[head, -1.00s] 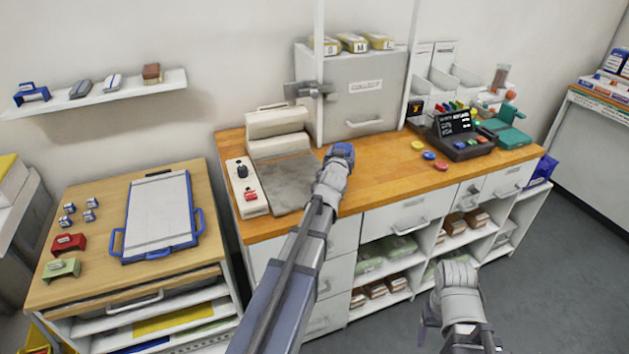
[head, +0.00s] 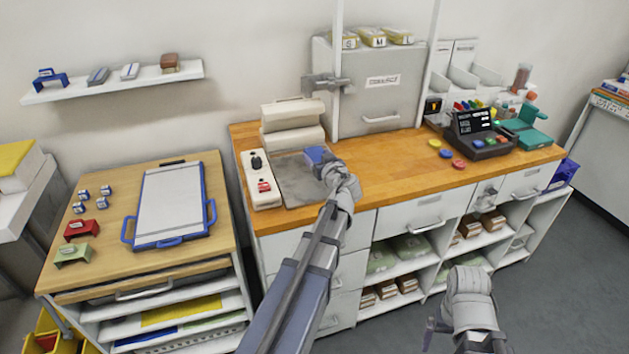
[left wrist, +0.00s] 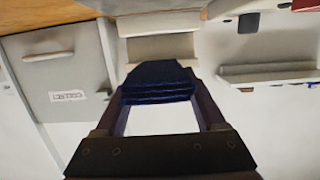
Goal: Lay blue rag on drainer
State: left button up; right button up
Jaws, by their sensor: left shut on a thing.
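The folded blue rag (head: 317,154) is at the tip of my left arm in the head view. My left gripper (head: 328,164) is shut on it. In the left wrist view the rag (left wrist: 158,82) is a dark blue layered bundle between the two fingers. Rag and gripper show over the right part of a flat grey panel (head: 298,185) on the wooden counter; this may be the drainer, but I cannot tell for sure. I cannot tell the rag's height above it. My right gripper (head: 466,300) is low at the right, its fingers mostly hidden.
A white control box (head: 259,180) with a red switch stands left of the grey panel, and a white padded unit (head: 292,124) behind it. A grey cabinet (head: 378,88) stands at the back. Coloured discs (head: 446,153) and a card terminal (head: 478,134) lie right. Mid-counter is free.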

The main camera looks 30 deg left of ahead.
aim_at(318, 188)
pick_arm(q)
notch_tip(318, 188, down, 10)
jog(key=b, duration=0.9)
jog(key=shift+r, duration=0.3)
jog(key=o, duration=1.3)
jog(key=shift+s+d+r+p, duration=0.1)
jog(key=shift+s+d+p, duration=0.1)
jog(key=shift+d+p, duration=0.1)
jog(key=p+v, duration=0.2)
jog(key=v, duration=0.9)
jog(key=shift+s+r, duration=0.1)
jog(key=shift+r, duration=0.05)
